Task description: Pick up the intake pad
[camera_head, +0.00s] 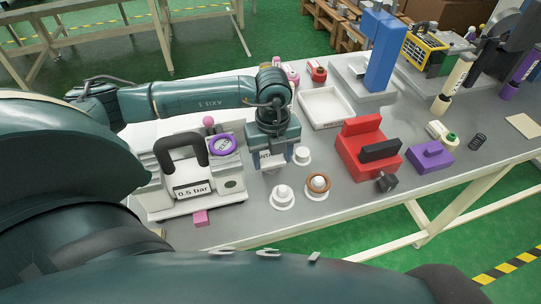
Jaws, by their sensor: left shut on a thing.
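My left gripper (272,165) points down over the grey table, right of the machine with the "0.5 bar" plate. It is shut on a small white piece, which I take to be the intake pad (267,155); part of a label, seemingly "INTA", shows on it. The fingers and wrist hide much of the piece, and I cannot tell whether it is clear of the table. My right gripper is not in view.
The white machine (171,207) with a black handle stands close on the left. White round parts (283,195) and a brown-ringed one (318,184) lie close to the gripper. A red block (361,160), a purple block (431,157) and a white tray (326,107) stand farther right and back.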

